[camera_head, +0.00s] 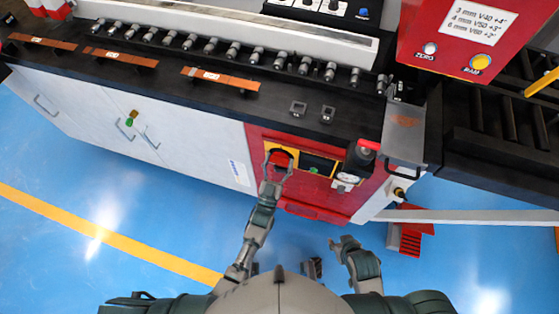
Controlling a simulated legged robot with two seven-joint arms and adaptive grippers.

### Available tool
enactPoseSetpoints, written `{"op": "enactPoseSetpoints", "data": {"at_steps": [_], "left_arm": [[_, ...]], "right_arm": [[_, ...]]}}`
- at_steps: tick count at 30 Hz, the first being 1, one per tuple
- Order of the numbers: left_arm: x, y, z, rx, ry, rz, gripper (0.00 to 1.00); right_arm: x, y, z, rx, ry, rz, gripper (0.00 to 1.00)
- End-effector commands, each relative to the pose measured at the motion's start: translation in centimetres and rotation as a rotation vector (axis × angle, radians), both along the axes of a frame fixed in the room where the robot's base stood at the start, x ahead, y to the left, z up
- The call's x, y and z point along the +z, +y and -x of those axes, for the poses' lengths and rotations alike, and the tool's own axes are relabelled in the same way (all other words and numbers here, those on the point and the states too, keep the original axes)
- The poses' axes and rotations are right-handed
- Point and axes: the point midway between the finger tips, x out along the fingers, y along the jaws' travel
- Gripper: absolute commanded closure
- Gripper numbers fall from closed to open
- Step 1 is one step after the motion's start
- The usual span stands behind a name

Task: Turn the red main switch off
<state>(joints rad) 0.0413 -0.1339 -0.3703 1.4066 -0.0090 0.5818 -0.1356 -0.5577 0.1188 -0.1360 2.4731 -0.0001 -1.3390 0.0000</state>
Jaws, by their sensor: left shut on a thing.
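The red main switch (281,157) sits on a yellow plate (270,147) on the red front panel of the bench. My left gripper (279,163) reaches up to it from below, with its fingers on either side of the switch, shut on it. The fingers hide part of the switch, and its turned position cannot be made out. My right gripper (341,244) is low in the view, away from the panel and over the blue floor. It looks empty, but its opening is unclear.
Copper bars (221,79) lie on the dark bench top. A red step-like object (408,232) stands at lower right.

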Motion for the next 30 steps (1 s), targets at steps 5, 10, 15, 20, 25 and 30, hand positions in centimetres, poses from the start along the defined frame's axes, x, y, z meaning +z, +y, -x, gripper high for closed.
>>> {"op": "enactPoseSetpoints", "data": {"at_steps": [5,10,15,20,25,30], "left_arm": [[-0.9,0.0,0.2,-0.002,0.02,-0.006,0.65],[-0.7,0.0,0.2,-0.001,0.013,-0.005,0.04],[-0.3,-0.1,0.1,-0.001,0.007,-0.003,0.04],[-0.4,0.0,0.5,-0.001,0.006,-0.003,0.04],[-1.5,0.8,2.8,-0.002,0.009,-0.005,0.04],[-3.1,1.8,6.2,-0.002,0.011,-0.005,0.04]], "right_arm": [[-0.1,0.0,0.0,0.0,0.001,-0.001,0.6],[-0.1,0.1,0.0,0.001,0.002,0.0,0.6],[-0.1,0.1,0.0,0.002,0.002,-0.001,0.6],[-0.1,0.2,0.2,0.002,0.007,-0.002,0.6],[-0.1,0.1,0.2,0.001,0.004,-0.002,0.6],[0.0,0.1,0.1,0.001,0.003,-0.001,0.6]]}}
